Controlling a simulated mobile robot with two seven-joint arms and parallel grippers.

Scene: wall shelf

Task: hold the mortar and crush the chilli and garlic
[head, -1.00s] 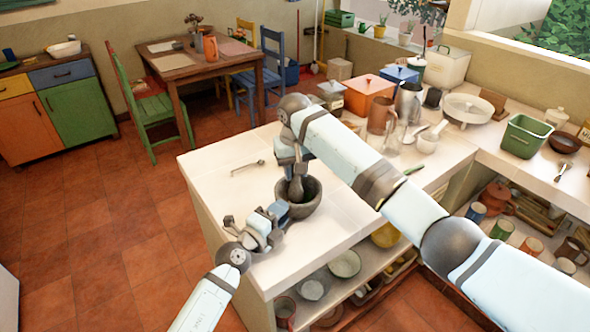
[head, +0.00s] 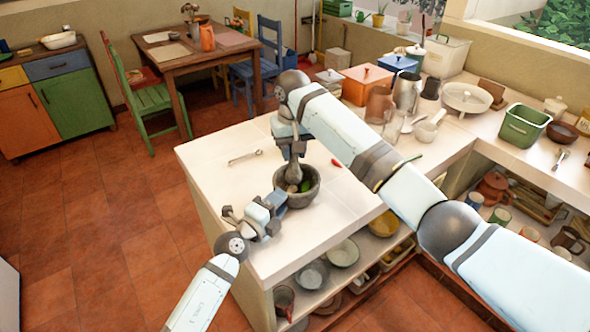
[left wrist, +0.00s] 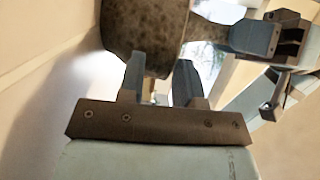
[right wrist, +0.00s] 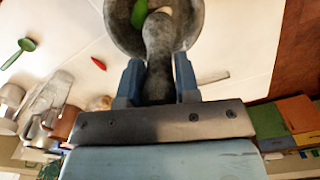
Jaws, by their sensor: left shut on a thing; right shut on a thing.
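The dark stone mortar (head: 309,196) stands on the white counter. My left gripper (head: 274,201) is shut on its near-left side; the left wrist view shows the mortar (left wrist: 145,38) between the fingers (left wrist: 160,82). My right gripper (head: 293,150) is above the mortar, shut on the grey pestle (head: 294,172). The pestle is tilted, its lower end inside the mortar. A green chilli (right wrist: 139,13) and a pale piece, perhaps garlic (right wrist: 164,10), lie in the mortar beside the pestle (right wrist: 158,45). A red chilli (head: 336,163) lies on the counter to the right.
Jugs (head: 407,92), a white pan (head: 428,130) and coloured boxes (head: 366,83) stand along the back right. Bowls (head: 343,253) fill the shelf below. The counter's left part (head: 215,160) is mostly clear.

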